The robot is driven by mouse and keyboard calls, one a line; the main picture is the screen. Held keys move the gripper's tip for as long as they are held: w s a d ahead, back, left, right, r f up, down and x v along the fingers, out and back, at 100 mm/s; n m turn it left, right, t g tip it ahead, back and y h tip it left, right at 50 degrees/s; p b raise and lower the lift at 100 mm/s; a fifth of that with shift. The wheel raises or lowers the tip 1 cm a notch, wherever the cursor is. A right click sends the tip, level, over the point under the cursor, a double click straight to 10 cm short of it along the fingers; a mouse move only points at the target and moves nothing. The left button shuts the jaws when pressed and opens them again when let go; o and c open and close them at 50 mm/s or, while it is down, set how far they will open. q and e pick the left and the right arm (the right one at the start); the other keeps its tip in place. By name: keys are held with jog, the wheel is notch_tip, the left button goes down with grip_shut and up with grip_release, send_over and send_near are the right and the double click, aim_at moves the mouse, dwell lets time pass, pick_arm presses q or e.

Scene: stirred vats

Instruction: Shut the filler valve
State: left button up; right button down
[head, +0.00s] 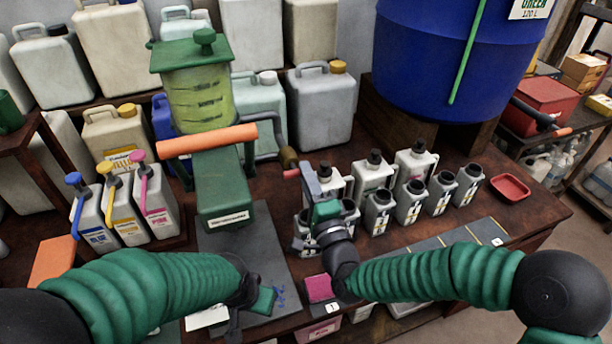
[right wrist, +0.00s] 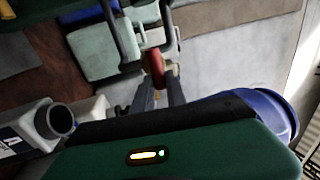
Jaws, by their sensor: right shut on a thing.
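The filler (head: 222,180) is a green stand with a see-through yellow-green hopper (head: 197,97) and an orange bar across its front. A grey arm with a brown knob (head: 288,158) reaches out from its right side. A small red handle (head: 291,174), apparently the valve's, lies beside that knob. My right gripper (head: 309,181) is shut on the red handle, which also shows between its fingers in the right wrist view (right wrist: 153,66). The valve body is hard to make out. My left gripper (head: 236,308) hangs low over the front of the bench, its fingers unclear.
Several grey bottles (head: 409,200) stand close to the right of my right gripper. Jugs with blue, yellow and pink pumps (head: 157,205) stand at the left. A blue vat (head: 440,60) is behind at the right. A red tray (head: 510,187) lies near the bench's right end.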

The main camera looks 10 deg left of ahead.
pick_arm(q)
jog(key=shift+w+f, duration=0.1)
pick_arm(e)
jog(key=c, duration=1.4)
grip_release()
jog(key=shift+w+d+f, duration=0.1)
jog(key=shift+w+f, duration=0.05)
jog(key=shift+f, duration=0.05)
jog(key=shift+o, duration=0.2)
jog(key=shift+r, duration=0.1)
